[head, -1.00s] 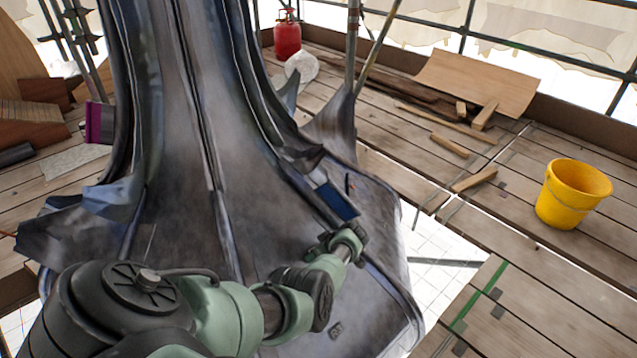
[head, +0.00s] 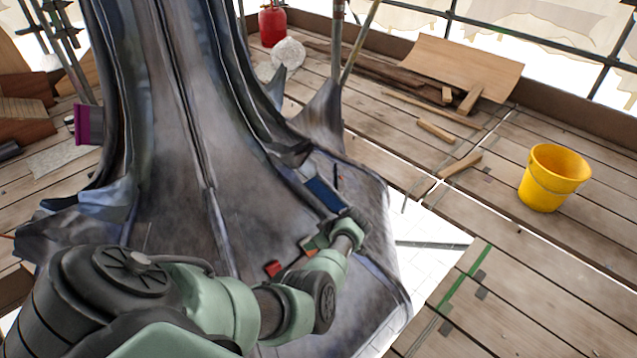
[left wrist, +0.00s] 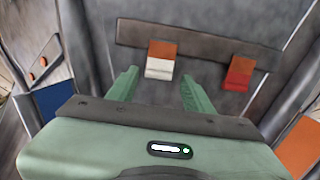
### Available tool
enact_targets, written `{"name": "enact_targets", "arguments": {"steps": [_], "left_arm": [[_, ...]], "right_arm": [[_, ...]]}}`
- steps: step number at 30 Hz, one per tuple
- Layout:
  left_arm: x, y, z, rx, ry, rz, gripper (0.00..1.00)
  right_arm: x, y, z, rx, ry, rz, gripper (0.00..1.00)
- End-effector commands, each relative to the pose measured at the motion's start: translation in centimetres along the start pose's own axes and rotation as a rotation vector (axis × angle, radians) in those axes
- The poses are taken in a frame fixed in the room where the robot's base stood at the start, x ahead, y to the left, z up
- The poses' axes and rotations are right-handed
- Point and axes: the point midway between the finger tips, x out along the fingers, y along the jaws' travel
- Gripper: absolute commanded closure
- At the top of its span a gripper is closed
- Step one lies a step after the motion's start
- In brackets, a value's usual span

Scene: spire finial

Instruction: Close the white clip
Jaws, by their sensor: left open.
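In the left wrist view the white clip (left wrist: 159,68) hangs from a dark strip (left wrist: 200,42), with an orange-brown piece (left wrist: 163,48) above it. A red clip (left wrist: 239,73) with a similar orange-brown top is on the same strip to its right. My left gripper (left wrist: 159,76) is open. Its green fingers show on either side of the white clip, apart from it in the picture; nothing is between them that I can see as held. In the head view my arm and wrist hide most of this spot; the red clip (head: 273,268) shows beside my wrist. My right gripper is not in view.
The grey metal spire (head: 170,150) flares out around my arm. A blue patch (head: 326,195) lies on it near my wrist. An orange patch (left wrist: 300,148) shows at the right in the wrist view. A yellow bucket (head: 540,195) stands on the planks, well clear.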

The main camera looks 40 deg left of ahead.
Motion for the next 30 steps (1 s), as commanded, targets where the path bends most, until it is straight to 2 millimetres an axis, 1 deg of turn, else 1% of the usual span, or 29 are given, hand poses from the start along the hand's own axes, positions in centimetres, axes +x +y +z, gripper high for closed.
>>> {"name": "enact_targets", "arguments": {"steps": [1,3,6,9,26,28,29,30], "left_arm": [[-0.5,0.0,-0.1,0.0,-0.001,0.0,0.49],[-0.8,0.0,-0.1,-0.001,0.0,0.0,0.49],[-1.1,0.0,0.0,-0.001,-0.001,0.0,0.49],[-1.2,0.0,0.0,-0.001,0.0,-0.001,0.49],[-1.2,0.0,0.0,-0.001,0.001,0.0,0.49],[-1.0,0.0,-0.6,-0.004,0.024,0.014,0.49],[-0.9,0.1,-1.1,-0.007,0.047,0.028,0.49],[-0.7,0.3,-2.2,-0.012,0.092,0.058,0.49]], "right_arm": [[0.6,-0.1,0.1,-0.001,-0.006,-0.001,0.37],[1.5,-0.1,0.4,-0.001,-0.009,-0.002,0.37],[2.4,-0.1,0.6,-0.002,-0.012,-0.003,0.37],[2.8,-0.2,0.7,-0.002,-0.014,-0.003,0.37],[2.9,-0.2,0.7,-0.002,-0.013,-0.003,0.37],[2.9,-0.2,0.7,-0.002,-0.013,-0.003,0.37],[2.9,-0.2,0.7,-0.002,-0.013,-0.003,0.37],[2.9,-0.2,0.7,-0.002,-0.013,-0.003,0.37]]}}
